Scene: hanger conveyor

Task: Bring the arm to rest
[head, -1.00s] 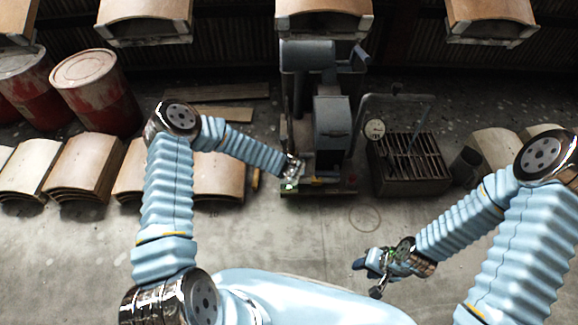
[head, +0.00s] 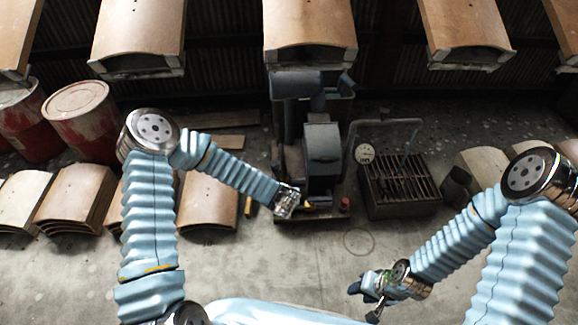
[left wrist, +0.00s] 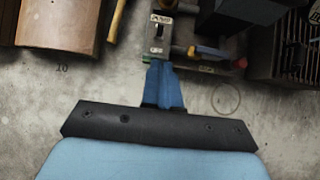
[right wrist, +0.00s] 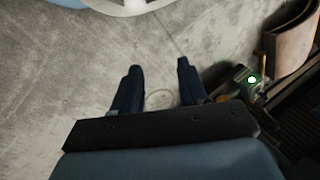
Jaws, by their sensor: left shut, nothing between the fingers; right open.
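My left arm reaches in from the left in the head view, and its gripper (head: 287,203) is over the front of the grey machine's base. In the left wrist view the blue fingers of the left gripper (left wrist: 163,84) are together with nothing between them, in front of a small switch box (left wrist: 158,36). My right gripper (head: 370,285) is low at the right in the head view, over bare floor. In the right wrist view the two dark fingers of the right gripper (right wrist: 160,84) stand apart, with only floor between them.
The grey machine (head: 322,150) stands in the middle, with a red button (head: 345,204) on its base. A slatted dark box (head: 400,185) is to its right. Curved brown panels (head: 75,195) stack at the left beside red drums (head: 90,120). More panels (head: 310,25) hang above.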

